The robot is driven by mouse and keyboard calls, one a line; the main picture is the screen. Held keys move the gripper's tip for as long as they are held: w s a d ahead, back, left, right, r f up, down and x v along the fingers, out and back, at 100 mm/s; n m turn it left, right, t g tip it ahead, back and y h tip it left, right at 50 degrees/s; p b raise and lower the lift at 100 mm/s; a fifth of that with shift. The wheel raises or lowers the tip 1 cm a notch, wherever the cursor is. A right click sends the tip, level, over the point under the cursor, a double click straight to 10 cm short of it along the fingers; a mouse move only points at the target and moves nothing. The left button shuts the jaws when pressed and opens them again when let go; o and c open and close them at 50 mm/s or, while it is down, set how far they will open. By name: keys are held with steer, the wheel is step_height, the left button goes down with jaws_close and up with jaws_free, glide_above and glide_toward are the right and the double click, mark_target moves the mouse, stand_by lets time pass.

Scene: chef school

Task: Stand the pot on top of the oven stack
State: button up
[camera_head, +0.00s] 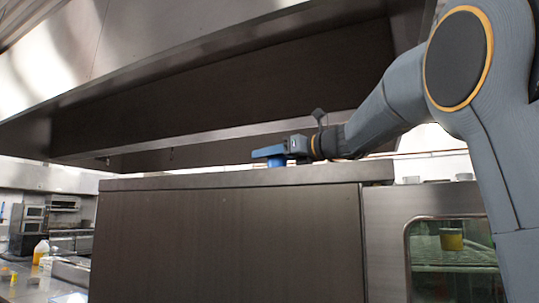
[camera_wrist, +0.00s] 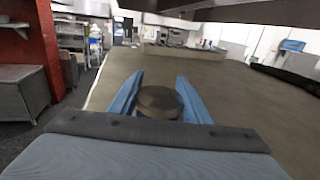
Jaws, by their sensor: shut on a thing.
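The pot (camera_wrist: 158,99) is a small round dark-brown thing between the two blue fingers of my gripper (camera_wrist: 157,95) in the wrist view. My gripper is shut on it. In the head view my gripper (camera_head: 269,153) is level just above the top edge of the oven stack (camera_head: 230,240), a large steel block. The stack's flat top (camera_wrist: 225,105) spreads below and ahead of the fingers in the wrist view. Whether the pot's base touches this top is hidden.
A large steel hood (camera_head: 200,70) hangs low over the stack. A glass door (camera_head: 450,258) at the right shows a yellowish container (camera_head: 451,239). The stack top is mostly bare. Its left edge drops to the floor beside a steel cabinet (camera_wrist: 20,95). A yellow bottle (camera_head: 40,252) stands far left.

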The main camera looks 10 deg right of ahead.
steer(key=o, duration=1.2)
steer(key=shift+f, duration=0.1)
steer(key=shift+o, duration=0.2)
steer(key=b+v, duration=0.5)
steer(key=v, duration=0.6)
steer(key=shift+s+d+b, duration=0.1)
steer(key=shift+d+b, duration=0.05)
steer(key=shift+b, duration=0.15)
steer(key=shift+s+d, duration=0.15)
steer(key=shift+s, duration=0.15)
